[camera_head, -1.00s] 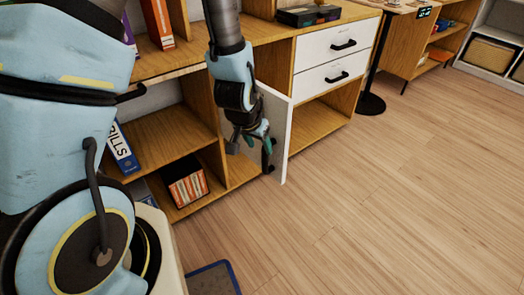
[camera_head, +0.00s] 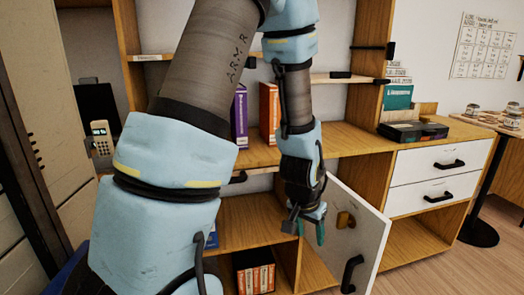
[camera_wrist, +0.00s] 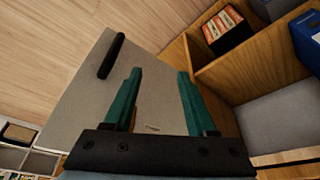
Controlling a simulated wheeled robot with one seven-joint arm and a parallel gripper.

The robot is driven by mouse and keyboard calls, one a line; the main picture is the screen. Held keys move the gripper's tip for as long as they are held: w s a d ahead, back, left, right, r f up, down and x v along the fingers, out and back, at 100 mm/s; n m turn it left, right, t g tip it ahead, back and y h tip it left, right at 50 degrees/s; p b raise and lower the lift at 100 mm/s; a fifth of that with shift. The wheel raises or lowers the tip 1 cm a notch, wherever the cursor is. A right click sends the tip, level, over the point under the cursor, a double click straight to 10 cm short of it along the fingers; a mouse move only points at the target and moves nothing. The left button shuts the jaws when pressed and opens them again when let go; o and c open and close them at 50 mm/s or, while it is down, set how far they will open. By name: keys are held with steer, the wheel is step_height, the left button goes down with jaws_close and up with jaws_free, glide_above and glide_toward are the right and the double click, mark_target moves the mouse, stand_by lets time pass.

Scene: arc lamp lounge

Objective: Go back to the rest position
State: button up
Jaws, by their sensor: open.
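My gripper (camera_head: 308,226) hangs pointing down in front of the wooden shelf unit (camera_head: 262,158), just left of an open white cabinet door (camera_head: 352,225). In the wrist view my gripper (camera_wrist: 157,85) shows two green fingers spread apart with nothing between them. The white door (camera_wrist: 85,105) lies beyond the fingers there, with its black handle (camera_wrist: 111,55). I cannot tell whether any part of my gripper touches the door.
An orange-and-white box (camera_head: 255,272) sits in the lower compartment. A purple book (camera_head: 240,115) and an orange book (camera_head: 269,112) stand on the shelf above. White drawers (camera_head: 437,175) and a black table stand (camera_head: 479,232) are at right. Floor shows at lower right.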

steer(key=s+a+r+n+g+y+p, duration=0.1)
steer(key=a+r+n, duration=0.4)
steer(key=a, duration=0.6)
steer(key=s+a+r+n+y, duration=0.1)
steer(key=a+r+n, duration=0.1)
steer(key=a+r, duration=0.6)
step_height(320, 180, up, 9)
steer(key=a+p, duration=0.1)
steer(key=p, duration=1)
steer(key=shift+w+a+r+p, duration=0.2)
steer(key=shift+w+a+p, duration=0.1)
steer(key=shift+a, duration=0.1)
